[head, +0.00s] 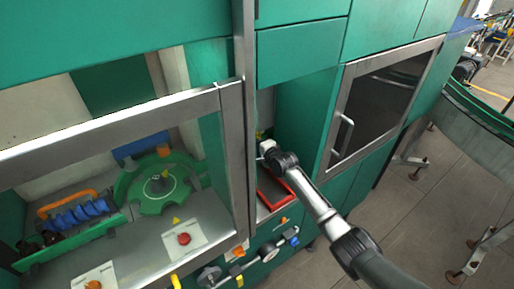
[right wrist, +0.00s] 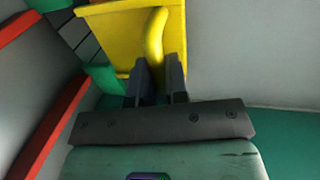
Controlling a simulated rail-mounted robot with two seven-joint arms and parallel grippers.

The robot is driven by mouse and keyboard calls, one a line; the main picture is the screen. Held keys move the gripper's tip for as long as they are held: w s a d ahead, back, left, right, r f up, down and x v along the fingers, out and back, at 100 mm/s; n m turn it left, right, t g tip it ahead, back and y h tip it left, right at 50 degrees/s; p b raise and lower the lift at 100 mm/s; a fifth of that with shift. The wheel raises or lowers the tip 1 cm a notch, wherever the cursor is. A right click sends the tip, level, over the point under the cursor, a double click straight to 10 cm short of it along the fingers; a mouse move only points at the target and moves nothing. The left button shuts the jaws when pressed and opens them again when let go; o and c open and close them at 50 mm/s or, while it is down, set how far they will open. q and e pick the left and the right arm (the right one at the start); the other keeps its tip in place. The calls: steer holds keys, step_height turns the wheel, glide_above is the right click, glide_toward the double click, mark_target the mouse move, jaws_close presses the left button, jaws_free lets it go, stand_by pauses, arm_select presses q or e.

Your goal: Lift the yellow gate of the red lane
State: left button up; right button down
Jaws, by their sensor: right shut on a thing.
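The yellow gate (right wrist: 115,35) is a flat yellow plate with a curved yellow handle (right wrist: 155,40), at the top of the right wrist view. My right gripper (right wrist: 158,70) is shut on the handle, with one dark finger on each side of it. In the head view my right gripper (head: 264,147) reaches into the narrow opening of the green cabinet, above the red lane (head: 276,197). Only a small yellow patch shows beside it there, and the gate is mostly hidden. The red lane's edges (right wrist: 55,125) run along the left of the right wrist view. My left gripper is not in view.
A steel post (head: 240,130) stands close left of the opening, and a green cabinet wall (head: 305,125) close right. Behind glass at left are a green wheel (head: 150,199) and blue parts (head: 80,214). Knobs and a gauge (head: 268,252) sit below the opening.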

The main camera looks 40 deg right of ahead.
step_height(320, 180, up, 10)
steer(key=p, duration=0.6)
steer(key=shift+f, duration=0.25)
steer(key=shift+r, duration=0.1)
steer(key=c, duration=1.2)
jaws_free()
steer(key=shift+o, duration=0.3)
steer(key=shift+f, duration=0.2)
steer(key=shift+s, duration=0.1)
